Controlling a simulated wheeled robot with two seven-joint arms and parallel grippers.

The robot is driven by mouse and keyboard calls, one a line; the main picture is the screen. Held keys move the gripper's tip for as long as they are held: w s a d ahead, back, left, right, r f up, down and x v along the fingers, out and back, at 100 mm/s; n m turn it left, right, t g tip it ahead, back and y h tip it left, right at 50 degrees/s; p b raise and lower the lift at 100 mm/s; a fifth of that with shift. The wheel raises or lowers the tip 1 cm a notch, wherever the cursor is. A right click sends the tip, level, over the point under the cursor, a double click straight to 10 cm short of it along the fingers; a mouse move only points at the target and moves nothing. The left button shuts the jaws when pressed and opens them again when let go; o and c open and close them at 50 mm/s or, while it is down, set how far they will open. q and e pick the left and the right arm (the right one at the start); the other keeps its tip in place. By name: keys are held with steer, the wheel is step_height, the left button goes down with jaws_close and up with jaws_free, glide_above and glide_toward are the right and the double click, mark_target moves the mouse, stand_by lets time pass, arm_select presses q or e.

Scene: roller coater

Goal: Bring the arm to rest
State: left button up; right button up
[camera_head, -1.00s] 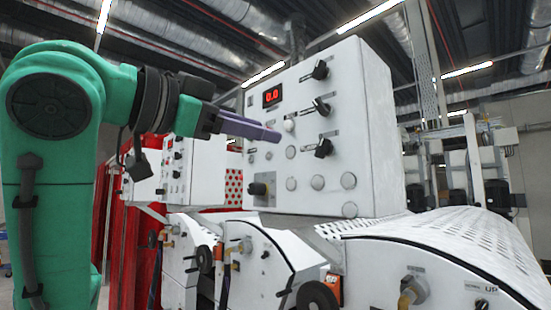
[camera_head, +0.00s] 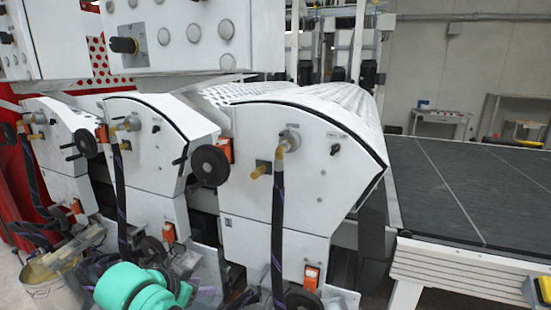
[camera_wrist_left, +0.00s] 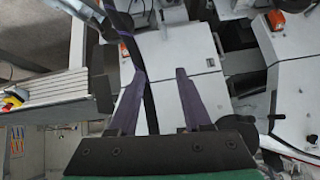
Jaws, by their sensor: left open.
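My left arm's green link (camera_head: 135,290) shows low in the head view, in front of the white roller coater (camera_head: 280,185). The left gripper's fingers cannot be made out in the head view. In the left wrist view my left gripper (camera_wrist_left: 160,85) shows two purple fingers spread apart with nothing between them. A white machine panel (camera_wrist_left: 188,55) lies beyond the fingertips, with a dark hose running past them. The right gripper does not show.
Several handwheels (camera_head: 210,165) and hanging hoses (camera_head: 278,235) stick out from the machine fronts. A metal bucket (camera_head: 50,285) stands at the lower left. A dark conveyor bed (camera_head: 460,190) spreads to the right, with a white slatted side (camera_head: 450,268). A wall and small tables stand behind.

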arm_select(q)
steer(key=s+a+f+n+g+y, duration=0.1)
steer(key=s+a+f+n+g, duration=0.15)
steer(key=s+f, duration=0.65)
steer(key=s+a+f+n+g+y, duration=0.1)
steer(key=s+a+f+g, duration=0.15)
steer(key=s+f, duration=0.6)
steer(key=s+a+f+g+b, duration=0.1)
steer(key=s+f, duration=0.2)
steer(key=f, duration=0.9)
steer(key=s+f, duration=0.3)
steer(key=f, duration=1)
steer(key=s+a+f+g+b, duration=0.1)
steer(key=s+a+f, duration=0.1)
steer(key=s+f, duration=1.2)
steer(key=shift+s+a+m+y, duration=0.35)
steer(key=shift+s+a+y, duration=0.05)
steer(key=shift+s, duration=0.4)
